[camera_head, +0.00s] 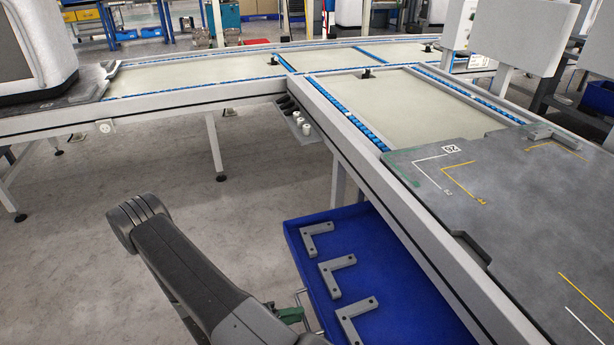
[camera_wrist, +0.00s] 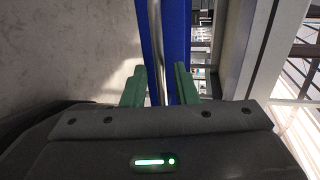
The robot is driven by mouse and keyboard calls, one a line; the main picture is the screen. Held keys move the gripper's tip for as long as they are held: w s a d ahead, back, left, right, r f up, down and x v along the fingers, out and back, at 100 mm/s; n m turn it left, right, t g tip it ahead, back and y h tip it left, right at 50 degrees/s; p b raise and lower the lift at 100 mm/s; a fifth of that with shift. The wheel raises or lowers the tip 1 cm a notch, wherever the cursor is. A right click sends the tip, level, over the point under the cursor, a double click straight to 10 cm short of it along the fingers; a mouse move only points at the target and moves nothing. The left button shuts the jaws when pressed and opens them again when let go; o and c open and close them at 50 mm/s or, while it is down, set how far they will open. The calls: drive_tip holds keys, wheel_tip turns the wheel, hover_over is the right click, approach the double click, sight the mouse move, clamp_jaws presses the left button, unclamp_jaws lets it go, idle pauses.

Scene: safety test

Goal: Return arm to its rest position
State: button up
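My arm (camera_head: 180,260) reaches in from the bottom of the head view, with its elbow raised at left centre. My gripper (camera_head: 290,315) is partly hidden behind the arm; a green finger shows beside the blue tray (camera_head: 375,245). In the wrist view, the two green fingers of my gripper (camera_wrist: 159,72) stand apart. A thin silver bar (camera_wrist: 159,50) runs between them, with blue surfaces on both sides. The bar looks like a handle on the tray's left side. I see no grip on it, but contact is hard to tell.
Several grey L-shaped brackets (camera_head: 335,275) lie in the tray. A conveyor frame (camera_head: 390,215) and a dark worktop (camera_head: 510,215) stand to the right. Another conveyor (camera_head: 190,75) crosses behind. The grey floor (camera_head: 90,260) at left is open.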

drive_tip(key=shift+x, duration=1.5)
